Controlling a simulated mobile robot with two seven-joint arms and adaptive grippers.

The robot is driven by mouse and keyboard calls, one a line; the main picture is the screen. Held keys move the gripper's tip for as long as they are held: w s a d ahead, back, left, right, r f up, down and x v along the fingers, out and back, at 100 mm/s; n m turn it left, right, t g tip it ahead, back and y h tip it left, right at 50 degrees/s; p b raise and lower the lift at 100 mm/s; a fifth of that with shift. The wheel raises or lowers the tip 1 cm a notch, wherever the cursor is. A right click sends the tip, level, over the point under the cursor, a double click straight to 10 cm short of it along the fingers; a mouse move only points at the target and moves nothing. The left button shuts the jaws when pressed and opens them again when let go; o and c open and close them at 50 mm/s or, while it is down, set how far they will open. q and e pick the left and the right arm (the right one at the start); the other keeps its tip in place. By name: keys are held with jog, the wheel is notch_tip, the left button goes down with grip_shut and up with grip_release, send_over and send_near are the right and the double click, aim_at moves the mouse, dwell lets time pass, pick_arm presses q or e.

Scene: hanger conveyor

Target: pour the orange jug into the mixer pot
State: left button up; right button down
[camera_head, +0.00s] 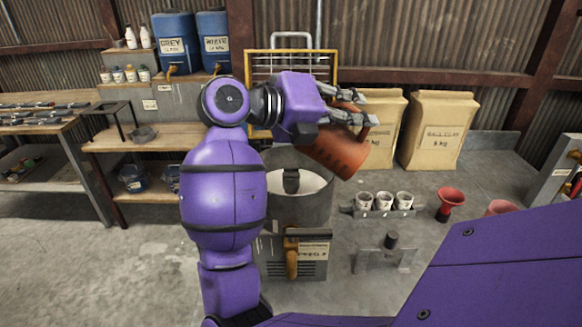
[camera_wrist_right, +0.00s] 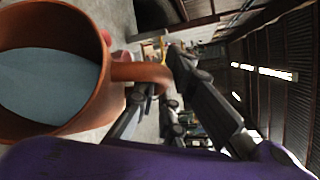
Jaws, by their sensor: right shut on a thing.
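The orange jug (camera_head: 336,152) is held by its handle in my right gripper (camera_head: 362,106), above the right rim of the mixer pot. No stream of liquid is visible. My left gripper is not in view.
Several white cups (camera_head: 384,201) stand in a rack right of the pot, with a red funnel (camera_head: 451,203) beyond. Two clay bags (camera_head: 434,130) stand behind. Blue drums (camera_head: 176,45) are on the shelf at back left. A small metal stand (camera_head: 386,258) is right of the mixer.

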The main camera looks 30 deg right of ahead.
jog(key=shift+w, duration=0.1)
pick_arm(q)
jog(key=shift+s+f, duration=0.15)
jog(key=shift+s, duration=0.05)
pick_arm(e)
jog(key=shift+w+a+n+h, duration=0.3)
jog(key=shift+n+h, duration=0.1)
jog(key=shift+h, duration=0.1)
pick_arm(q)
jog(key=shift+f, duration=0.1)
pick_arm(e)
jog(key=shift+w, duration=0.1)
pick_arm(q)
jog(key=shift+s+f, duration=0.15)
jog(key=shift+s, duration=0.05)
pick_arm(e)
jog(key=shift+w+a+f+n+g+h, duration=0.15)
jog(key=shift+w+a+n+g+h, duration=0.15)
jog(key=shift+h, duration=0.1)
pick_arm(q)
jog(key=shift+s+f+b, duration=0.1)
jog(key=shift+b, duration=0.2)
pick_arm(e)
jog(key=shift+w, duration=0.15)
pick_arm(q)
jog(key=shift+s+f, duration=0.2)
pick_arm(e)
jog(key=shift+w+a+f+n+h, duration=0.15)
jog(key=shift+w+a+n+h, duration=0.2)
jog(key=shift+n+h, duration=0.05)
